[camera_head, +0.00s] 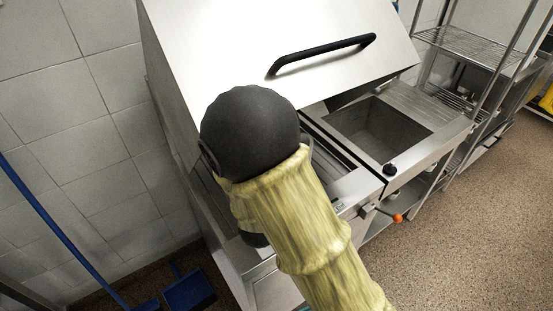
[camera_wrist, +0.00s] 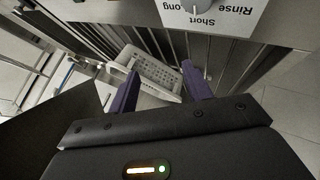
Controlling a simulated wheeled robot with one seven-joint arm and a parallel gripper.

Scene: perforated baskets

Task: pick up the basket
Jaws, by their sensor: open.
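The basket (camera_wrist: 152,66) is pale grey with rows of small holes, seen in the wrist view between and beyond the fingers of my gripper (camera_wrist: 160,71). The two purple fingers are apart, with nothing clearly held between them. The left fingertip overlaps the basket's left part in the picture, and the right fingertip is by its right end. I cannot tell whether either touches it. In the head view my arm hides the gripper, and I cannot make out the basket.
A steel machine with a raised hood (camera_head: 270,40) and black handle (camera_head: 322,55) stands ahead. A steel sink (camera_head: 380,130) is at its right, then a wire rack (camera_head: 470,45). A tiled wall (camera_head: 95,110) is at left. Metal bars (camera_wrist: 165,42) lie behind the basket.

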